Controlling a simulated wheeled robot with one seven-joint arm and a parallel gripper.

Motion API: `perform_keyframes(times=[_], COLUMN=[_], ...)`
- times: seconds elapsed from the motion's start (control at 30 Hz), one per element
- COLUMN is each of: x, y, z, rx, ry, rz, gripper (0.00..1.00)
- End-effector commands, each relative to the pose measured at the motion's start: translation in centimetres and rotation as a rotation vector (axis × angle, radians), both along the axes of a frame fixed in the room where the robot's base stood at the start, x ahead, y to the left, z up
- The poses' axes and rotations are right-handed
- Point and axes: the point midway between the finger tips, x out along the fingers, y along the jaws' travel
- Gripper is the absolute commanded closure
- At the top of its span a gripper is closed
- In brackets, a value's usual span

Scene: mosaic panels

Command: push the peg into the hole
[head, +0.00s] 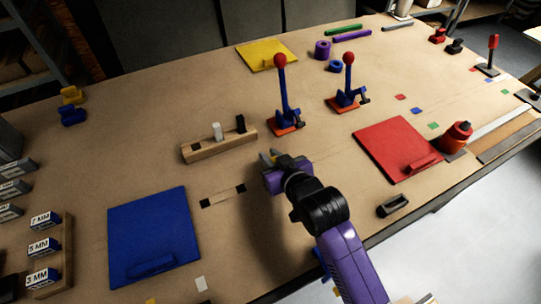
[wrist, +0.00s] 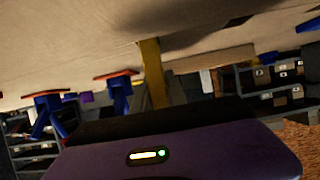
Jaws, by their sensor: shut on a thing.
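A wooden block (head: 232,148) lies mid-table in the head view, with a dark square opening at its left end. A white peg (head: 217,131) stands up from its middle and a black peg (head: 240,124) from its right end. My gripper (head: 268,157) is to the right and front of the block, apart from it. It is shut on a yellow piece, seen as a yellow strip (wrist: 152,70) in the wrist view. The wrist view also shows the block (wrist: 215,60) and the white peg (wrist: 207,81).
Two red-knobbed levers (head: 284,95) (head: 347,80) stand behind my gripper. A blue panel (head: 153,235) lies front left, a red panel (head: 390,145) right, and a yellow panel (head: 266,55) at the back. A flat strip with black ends (head: 223,196) lies before the block.

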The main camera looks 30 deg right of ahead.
Motion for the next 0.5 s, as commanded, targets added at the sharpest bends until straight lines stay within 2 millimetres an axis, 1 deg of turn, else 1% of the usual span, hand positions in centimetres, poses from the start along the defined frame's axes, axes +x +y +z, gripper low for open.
perform_keyframes(times=[0.5], x=[0.0], y=[0.0], z=[-1.3], rx=[0.000], ry=[0.001], rz=[0.000], gripper=[1.00])
